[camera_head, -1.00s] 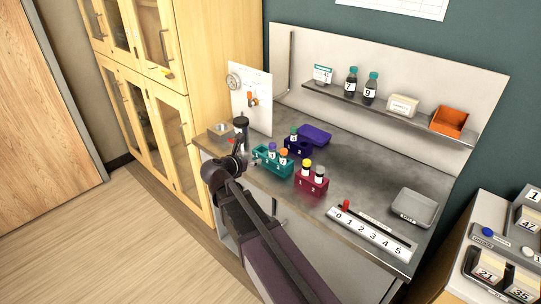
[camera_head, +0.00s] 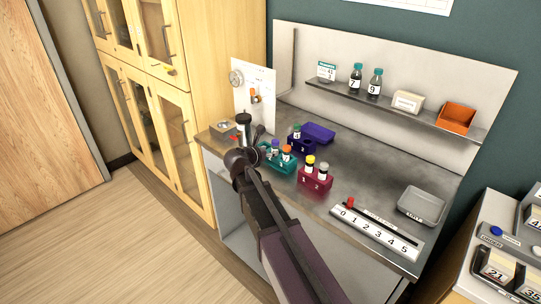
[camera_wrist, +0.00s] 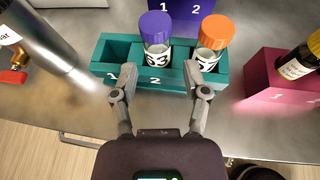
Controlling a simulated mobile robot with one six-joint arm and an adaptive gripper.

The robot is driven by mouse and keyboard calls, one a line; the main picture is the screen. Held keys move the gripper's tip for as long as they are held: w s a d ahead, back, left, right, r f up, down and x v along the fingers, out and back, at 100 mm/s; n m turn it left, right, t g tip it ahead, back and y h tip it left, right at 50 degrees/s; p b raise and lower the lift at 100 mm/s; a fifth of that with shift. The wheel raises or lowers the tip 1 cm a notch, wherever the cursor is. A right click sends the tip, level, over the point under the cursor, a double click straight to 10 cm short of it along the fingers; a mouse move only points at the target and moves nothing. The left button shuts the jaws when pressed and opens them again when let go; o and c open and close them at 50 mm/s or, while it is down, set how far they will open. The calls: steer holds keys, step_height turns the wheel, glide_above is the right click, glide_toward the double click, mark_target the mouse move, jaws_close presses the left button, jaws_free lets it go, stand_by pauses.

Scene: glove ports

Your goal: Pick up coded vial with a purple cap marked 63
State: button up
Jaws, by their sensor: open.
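The purple-capped vial (camera_wrist: 156,45) stands upright in the teal rack (camera_wrist: 110,50) in the wrist view. Its label is partly turned; it ends in 3, and the first digit is unclear. My gripper (camera_wrist: 160,76) is open, its fingertips on either side of and nearer than this vial, not closed on it. The orange-capped vial (camera_wrist: 210,42) stands just right of it, close to my right finger. In the head view the purple-capped vial (camera_head: 275,147) and the teal rack (camera_head: 284,168) sit just right of my gripper, which is small and partly hidden there by my arm.
A crimson rack (camera_head: 315,182) with vials stands to the right, and a dark blue rack (camera_head: 300,149) behind. A numbered strip (camera_head: 377,232) and grey tray (camera_head: 421,205) lie farther right.

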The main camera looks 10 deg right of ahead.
mark_target(273, 149)
steer(key=shift+w+d, duration=0.1)
stand_by(0.3)
steer(key=shift+b+x, duration=0.85)
steer(key=shift+x, duration=1.75)
steer(key=shift+w+r, duration=0.1)
steer(key=shift+r, duration=0.05)
steer(key=shift+c, duration=0.2)
steer(key=c, duration=0.7)
